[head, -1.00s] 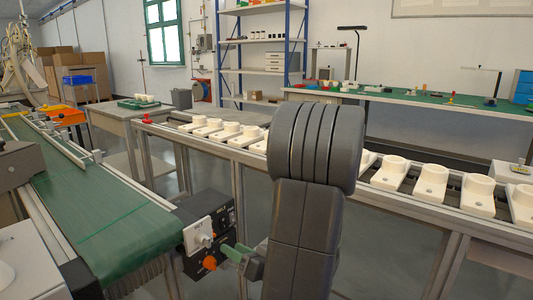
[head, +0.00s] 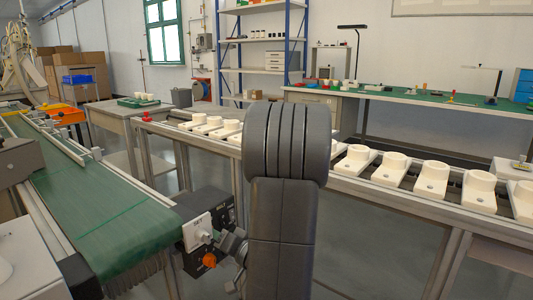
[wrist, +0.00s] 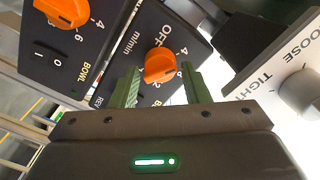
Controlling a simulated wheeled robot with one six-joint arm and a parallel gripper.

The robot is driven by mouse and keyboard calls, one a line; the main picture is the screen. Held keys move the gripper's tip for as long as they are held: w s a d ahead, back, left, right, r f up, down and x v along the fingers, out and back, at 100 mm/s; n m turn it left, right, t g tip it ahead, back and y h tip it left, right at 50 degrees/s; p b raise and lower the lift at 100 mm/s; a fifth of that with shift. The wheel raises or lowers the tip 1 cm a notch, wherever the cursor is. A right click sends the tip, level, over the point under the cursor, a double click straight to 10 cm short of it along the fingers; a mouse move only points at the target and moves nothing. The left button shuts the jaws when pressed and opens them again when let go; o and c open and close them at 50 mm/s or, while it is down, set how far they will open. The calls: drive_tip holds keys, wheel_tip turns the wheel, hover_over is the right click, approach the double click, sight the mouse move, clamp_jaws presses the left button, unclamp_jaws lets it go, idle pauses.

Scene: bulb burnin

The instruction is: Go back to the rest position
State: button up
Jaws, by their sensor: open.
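My gripper (wrist: 158,70) is open, with its two green fingers apart in the wrist view. An orange knob (wrist: 160,65) on a black control box (wrist: 110,45) shows between the fingertips, with a gap on either side. The frames do not show how far the fingertips are from the box. My dark arm fills the middle of that view and the fingers cannot be made out there.
A second orange knob (wrist: 62,10) and a white panel marked LOOSE and TIGHT (wrist: 270,75) flank the box. A green conveyor (head: 100,215) runs at left. A rail with several white sockets (head: 393,165) stands behind my arm.

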drive_tip(key=m, duration=1.1)
idle(0.3)
drive_tip(key=shift+f, duration=0.1)
idle(0.3)
